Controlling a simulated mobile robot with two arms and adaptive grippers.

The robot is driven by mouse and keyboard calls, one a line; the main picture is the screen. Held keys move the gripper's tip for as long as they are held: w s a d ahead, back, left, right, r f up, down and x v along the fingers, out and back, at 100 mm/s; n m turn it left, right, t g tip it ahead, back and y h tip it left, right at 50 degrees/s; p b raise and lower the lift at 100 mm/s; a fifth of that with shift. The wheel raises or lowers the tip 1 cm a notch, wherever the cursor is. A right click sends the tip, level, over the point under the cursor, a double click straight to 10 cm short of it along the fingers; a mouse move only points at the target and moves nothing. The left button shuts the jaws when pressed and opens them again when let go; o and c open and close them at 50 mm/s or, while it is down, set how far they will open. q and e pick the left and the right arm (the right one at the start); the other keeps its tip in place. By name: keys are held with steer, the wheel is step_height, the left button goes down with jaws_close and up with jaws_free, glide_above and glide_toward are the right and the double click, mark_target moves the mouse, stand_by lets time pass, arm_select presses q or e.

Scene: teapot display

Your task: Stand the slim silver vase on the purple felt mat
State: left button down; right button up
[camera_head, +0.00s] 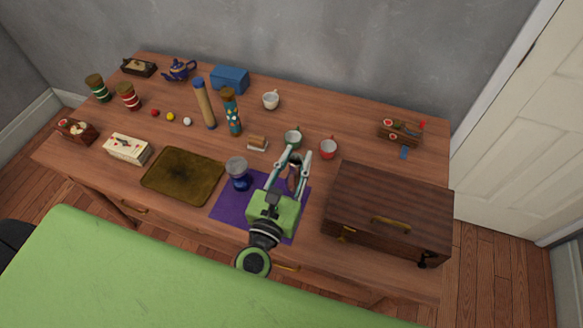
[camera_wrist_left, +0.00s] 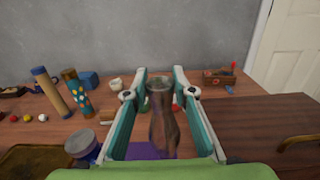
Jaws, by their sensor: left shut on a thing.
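The slim silver vase (camera_head: 293,178) is upright between the fingers of my left gripper (camera_head: 291,170), with brownish reflections on its surface. The left wrist view shows the vase (camera_wrist_left: 162,120) between both fingers of the gripper (camera_wrist_left: 160,98), its flared rim up. The gripper is shut on it. The purple felt mat (camera_head: 228,208) lies near the table's front edge, partly covered by my gripper. The vase is over or close to the mat's far right part; I cannot tell whether its base touches. My right gripper is not in view.
A dark wooden chest (camera_head: 388,212) stands right of the mat, and a brown-gold mat (camera_head: 183,175) lies left.

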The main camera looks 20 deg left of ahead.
arm_select(q)
steer(key=w+a+f+b, duration=0.1)
steer(key=w+f+b, duration=0.2)
steer(key=f+b, duration=0.2)
step_height(320, 180, down, 4)
steer(key=shift+w+a+r+b, duration=0.25)
steer(key=shift+w+a+b, duration=0.05)
steer(key=shift+w+a, duration=0.05)
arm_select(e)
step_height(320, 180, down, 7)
arm_select(q)
steer(key=shift+f, duration=0.15)
steer(key=c, duration=1.7)
jaws_free()
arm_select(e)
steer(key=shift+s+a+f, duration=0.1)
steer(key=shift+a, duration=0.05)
